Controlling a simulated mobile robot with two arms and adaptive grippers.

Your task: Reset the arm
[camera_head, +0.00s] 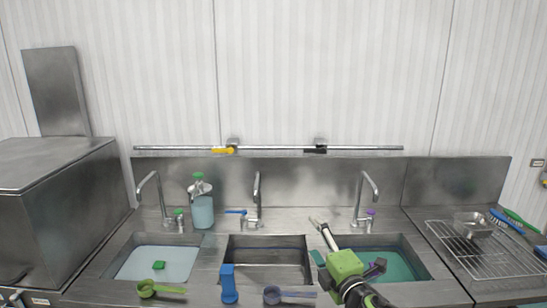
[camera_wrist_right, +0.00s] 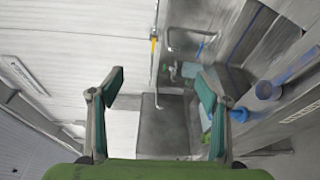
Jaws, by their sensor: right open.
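My right gripper (camera_head: 345,264) has a bright green body and shows in the head view in front of the right sink basin, above the counter. In the right wrist view its two fingers with teal pads stand wide apart, and the gripper (camera_wrist_right: 161,94) is open with nothing between the pads. My left gripper cannot be made out in the head view.
A green scoop (camera_head: 160,289), a blue scoop (camera_head: 228,285) and a purple scoop (camera_head: 290,295) lie along the front counter. Behind them are three basins and faucets. A soap bottle (camera_head: 203,211) stands at the back; a wire rack (camera_head: 470,258) is at right.

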